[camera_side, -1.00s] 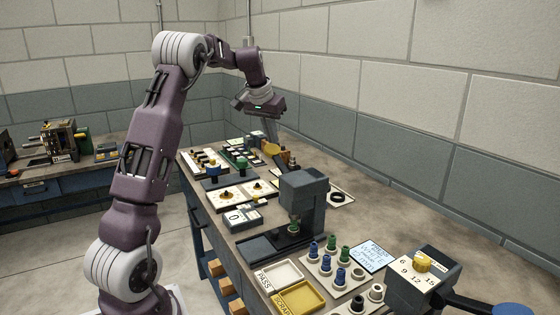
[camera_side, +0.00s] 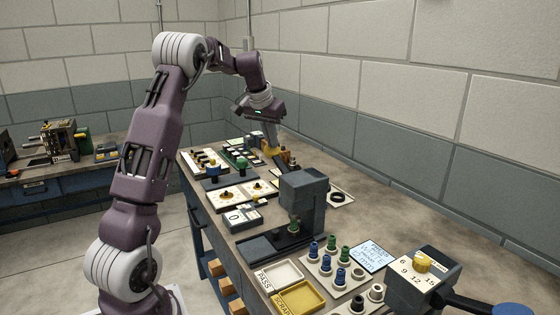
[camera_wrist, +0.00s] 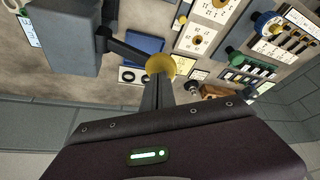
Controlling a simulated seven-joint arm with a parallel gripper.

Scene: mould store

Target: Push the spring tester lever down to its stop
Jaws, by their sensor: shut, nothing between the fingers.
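The lever's stop is not visible.
White PASS (camera_side: 278,274) and yellow SCRAP (camera_side: 300,297) trays and a rack of coloured pegs (camera_side: 333,268) lie in front. Switch panels line the bench's left side. A block wall (camera_side: 440,140) bounds the right.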

